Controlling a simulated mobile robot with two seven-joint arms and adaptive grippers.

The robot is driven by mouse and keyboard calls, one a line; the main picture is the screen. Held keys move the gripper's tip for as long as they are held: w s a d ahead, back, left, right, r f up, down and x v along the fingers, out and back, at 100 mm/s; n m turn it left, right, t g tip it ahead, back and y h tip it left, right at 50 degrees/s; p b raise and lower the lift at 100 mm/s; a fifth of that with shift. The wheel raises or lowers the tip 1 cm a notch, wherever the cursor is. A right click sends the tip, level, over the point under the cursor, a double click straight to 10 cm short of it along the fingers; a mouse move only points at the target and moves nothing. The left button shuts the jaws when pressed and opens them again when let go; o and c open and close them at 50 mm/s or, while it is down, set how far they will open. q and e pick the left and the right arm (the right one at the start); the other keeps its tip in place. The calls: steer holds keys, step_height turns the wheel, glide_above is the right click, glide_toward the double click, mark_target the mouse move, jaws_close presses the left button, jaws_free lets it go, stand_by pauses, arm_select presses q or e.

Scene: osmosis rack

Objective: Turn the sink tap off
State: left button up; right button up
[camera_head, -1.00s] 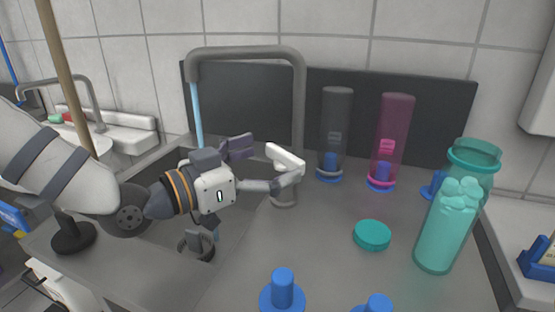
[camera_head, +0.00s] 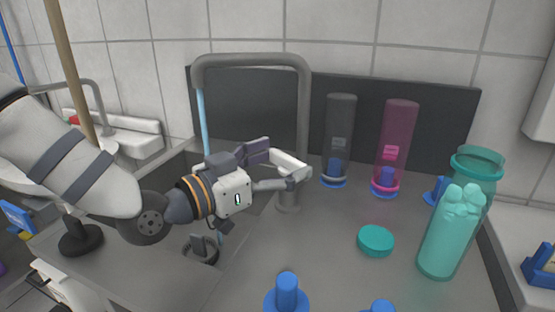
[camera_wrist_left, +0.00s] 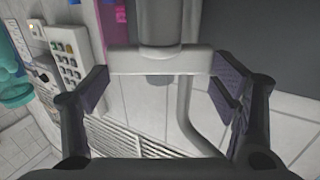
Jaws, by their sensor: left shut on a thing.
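The grey sink tap (camera_head: 304,110) has an arched spout, and a light blue stream of water (camera_head: 203,115) runs from its end into the sink. Its white lever (camera_head: 289,163) sits on the tap's upright, above the round base. My left gripper (camera_head: 275,167) has one finger at each end of the lever and is shut on it. The left wrist view shows the lever (camera_wrist_left: 160,61) lying crosswise between the dark finger pads, with the tap's upright behind it. My right gripper is in neither view.
A grey bottle (camera_head: 338,140) and a magenta bottle (camera_head: 393,150) stand right of the tap. A teal bottle (camera_head: 447,240) and teal lid (camera_head: 376,241) are nearer. A blue piece (camera_head: 287,293) stands at the front. A wooden pole (camera_head: 75,70) rises at left.

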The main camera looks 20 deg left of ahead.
arm_select(q)
steer(key=n+t+y+p, duration=0.1)
steer(key=n+y, duration=0.1)
steer(key=y, duration=0.1)
steer(key=d+n+t+y+p, duration=0.1)
steer(key=n+y, duration=0.1)
steer(key=y, duration=0.1)
steer(key=shift+s+r, duration=0.1)
steer(key=shift+s, duration=0.1)
steer(key=shift+d+n+y, duration=0.1)
steer(key=shift+n+y, duration=0.7)
steer(key=shift+y, duration=0.4)
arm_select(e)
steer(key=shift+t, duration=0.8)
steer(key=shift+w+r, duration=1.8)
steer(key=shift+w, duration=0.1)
arm_select(q)
steer(key=o, duration=1.2)
steer(key=shift+c, duration=0.2)
step_height(320, 180, up, 10)
